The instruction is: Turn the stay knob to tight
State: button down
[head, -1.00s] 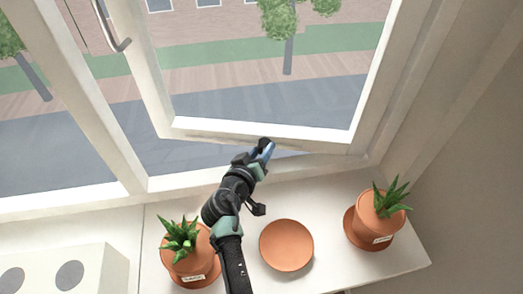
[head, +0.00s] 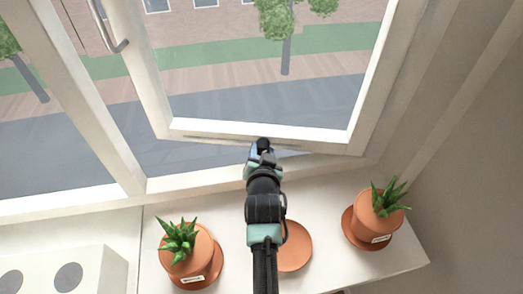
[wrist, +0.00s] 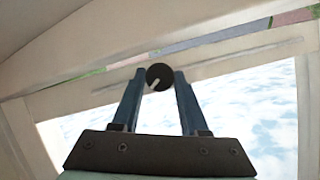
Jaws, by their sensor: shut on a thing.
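The stay knob (wrist: 159,77) is a round black knob with a pale pointer line, seen in the wrist view between my two blue fingertips. The pointer line slants toward the lower left. My gripper (head: 261,150) is at the bottom rail of the open window sash (head: 250,129), and its fingers (wrist: 156,82) are shut on the knob from both sides. In the head view the knob shows only as a dark spot at the fingertips, mostly hidden by my gripper.
Below the window, the white sill (head: 330,262) holds a potted plant (head: 188,255) on the left, another potted plant (head: 375,217) on the right, and an empty terracotta saucer (head: 297,250) between them, partly behind my arm. A window handle (head: 108,28) is at upper left.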

jog(key=m+y+b, duration=0.2)
jog(key=m+b, duration=0.1)
jog(key=shift+d+f+t, duration=0.2)
jog(key=shift+f+t, duration=0.1)
jog(key=shift+m+t+y+b, duration=0.3)
jog(key=shift+m+y+b, duration=0.3)
jog(key=shift+m+b, duration=0.6)
jog(key=shift+r, duration=0.15)
jog(key=shift+c, duration=2.1)
grip_release()
jog(key=shift+s, duration=0.1)
